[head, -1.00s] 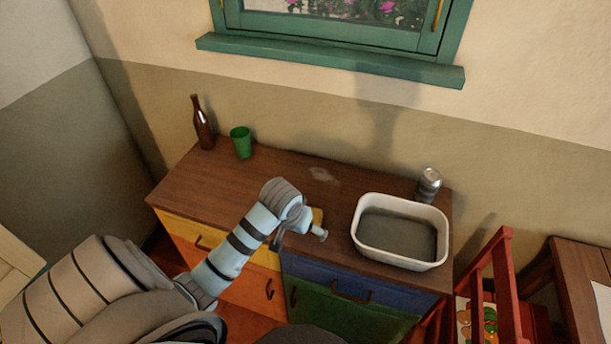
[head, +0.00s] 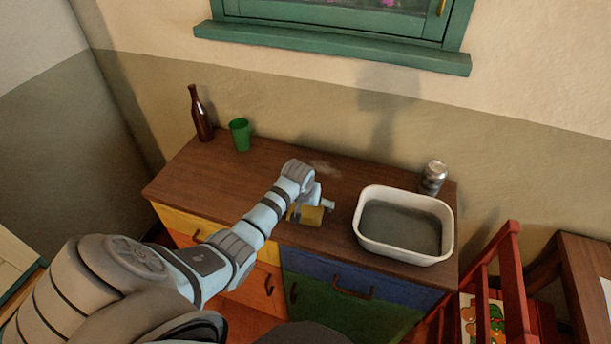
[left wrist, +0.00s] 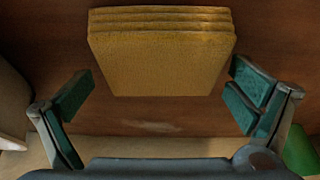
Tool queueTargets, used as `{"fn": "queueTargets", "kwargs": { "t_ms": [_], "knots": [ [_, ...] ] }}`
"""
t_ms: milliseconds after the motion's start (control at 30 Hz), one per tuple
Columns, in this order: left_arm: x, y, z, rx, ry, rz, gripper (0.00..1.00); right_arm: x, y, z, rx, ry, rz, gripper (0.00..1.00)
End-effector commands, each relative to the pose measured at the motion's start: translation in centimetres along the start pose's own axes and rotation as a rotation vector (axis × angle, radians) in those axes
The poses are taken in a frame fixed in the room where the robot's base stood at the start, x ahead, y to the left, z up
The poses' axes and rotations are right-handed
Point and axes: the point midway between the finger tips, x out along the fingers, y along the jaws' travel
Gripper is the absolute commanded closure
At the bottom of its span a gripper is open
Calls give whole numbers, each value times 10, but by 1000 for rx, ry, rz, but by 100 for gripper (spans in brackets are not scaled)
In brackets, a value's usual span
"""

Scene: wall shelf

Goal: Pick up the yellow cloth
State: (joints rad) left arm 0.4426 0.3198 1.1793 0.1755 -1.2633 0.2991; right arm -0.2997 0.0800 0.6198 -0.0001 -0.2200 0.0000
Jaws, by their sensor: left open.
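The yellow cloth (head: 312,216) lies folded on the wooden cabinet top, near its front edge and left of the white tub. In the left wrist view the cloth (left wrist: 160,60) shows as a neat stack of layers. My left gripper (left wrist: 162,84) is open, with one finger at each side of the cloth's lower part in that view. I cannot tell its exact height above the cloth. In the head view my left gripper (head: 310,203) is over the cloth and partly hides it. My right gripper is not in view.
A white tub (head: 362,235) with grey contents stands right of the cloth, with a metal can (head: 433,177) behind it. A green cup (head: 240,135) and brown bottle (head: 201,115) stand at the back left. The cabinet top (head: 215,180) is clear at the left.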

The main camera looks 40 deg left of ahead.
Motion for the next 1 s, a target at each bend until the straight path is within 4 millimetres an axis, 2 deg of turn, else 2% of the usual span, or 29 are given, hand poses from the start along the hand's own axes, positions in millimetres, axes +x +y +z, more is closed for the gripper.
{"fn": "queueTargets", "kwargs": {
  "t_ms": [133,400,767,867,967,1000],
  "knots": [
    [-1,0,-1,0,1,0,0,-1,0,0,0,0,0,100],
    [-1,0,0,1,0,0,38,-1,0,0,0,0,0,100],
    [-6,0,-3,1,2,0,39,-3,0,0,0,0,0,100],
    [-18,0,-8,1,4,1,39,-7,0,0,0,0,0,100],
    [-43,0,-19,1,6,0,39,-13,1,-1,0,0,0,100],
    [-57,0,-25,1,7,0,38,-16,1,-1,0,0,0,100]
  ]
}}
